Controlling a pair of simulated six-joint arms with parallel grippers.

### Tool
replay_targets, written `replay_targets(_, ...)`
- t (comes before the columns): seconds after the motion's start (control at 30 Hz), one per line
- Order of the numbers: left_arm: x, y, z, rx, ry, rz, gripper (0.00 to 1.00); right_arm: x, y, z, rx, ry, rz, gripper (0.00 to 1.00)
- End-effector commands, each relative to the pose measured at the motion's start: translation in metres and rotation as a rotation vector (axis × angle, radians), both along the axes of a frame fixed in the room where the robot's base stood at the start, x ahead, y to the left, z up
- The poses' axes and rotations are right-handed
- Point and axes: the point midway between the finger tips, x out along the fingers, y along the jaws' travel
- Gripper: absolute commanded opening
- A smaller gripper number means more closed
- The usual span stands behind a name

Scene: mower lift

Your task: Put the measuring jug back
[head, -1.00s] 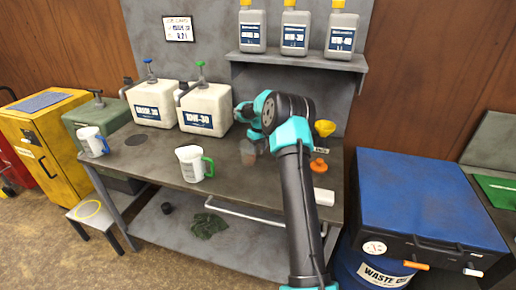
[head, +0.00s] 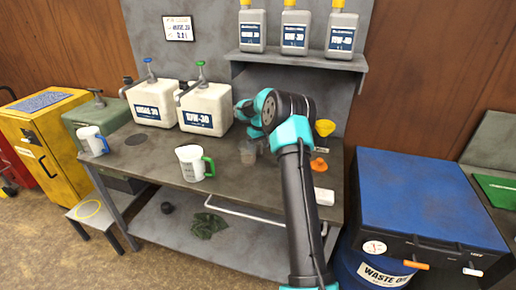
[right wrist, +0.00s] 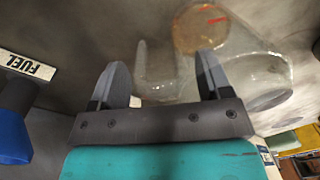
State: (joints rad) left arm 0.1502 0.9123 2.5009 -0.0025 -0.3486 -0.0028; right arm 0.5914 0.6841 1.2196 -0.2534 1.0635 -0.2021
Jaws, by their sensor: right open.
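A clear jug (head: 248,154) stands on the bench beside my right wrist, partly hidden by the arm. In the right wrist view the clear jug (right wrist: 240,75) lies just beyond the fingers, with a pale upright strip, seemingly its handle, between them. My right gripper (right wrist: 163,80) is open and empty; in the head view its fingers are hard to make out behind the wrist. A white jug with a green handle (head: 191,163) stands at the bench's front. A white jug with a blue handle (head: 91,141) stands at the far left. My left gripper is not in view.
Two white pump canisters (head: 206,108) stand behind the jugs. Grey bottles (head: 295,32) line the shelf above. A yellow funnel (head: 325,127), an orange piece (head: 319,165) and a white block (head: 324,196) lie right of my arm. A FUEL label (right wrist: 27,65) shows in the wrist view.

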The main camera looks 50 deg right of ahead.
Motion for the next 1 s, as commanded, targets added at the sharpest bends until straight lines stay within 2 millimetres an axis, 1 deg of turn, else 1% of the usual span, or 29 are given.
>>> replay_targets(0.17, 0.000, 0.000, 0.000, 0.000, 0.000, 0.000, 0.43, 0.000, -0.002, 0.028, -0.002, -0.003, 0.000, 0.72)
replay_targets(0.4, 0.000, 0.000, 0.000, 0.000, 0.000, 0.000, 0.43, -0.002, -0.005, 0.073, -0.001, -0.003, -0.001, 0.72)
replay_targets(0.5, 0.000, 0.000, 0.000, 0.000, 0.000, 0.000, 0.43, -0.003, -0.006, 0.090, -0.001, -0.002, -0.001, 0.72)
replay_targets(0.6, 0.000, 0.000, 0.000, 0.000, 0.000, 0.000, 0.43, -0.003, -0.006, 0.102, -0.001, -0.002, 0.000, 0.72)
replay_targets(0.77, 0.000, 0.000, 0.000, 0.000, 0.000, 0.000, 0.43, -0.003, -0.007, 0.111, 0.000, -0.001, 0.000, 0.72)
replay_targets(1.0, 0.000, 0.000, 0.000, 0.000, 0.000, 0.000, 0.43, -0.003, -0.007, 0.112, 0.000, 0.000, 0.000, 0.72)
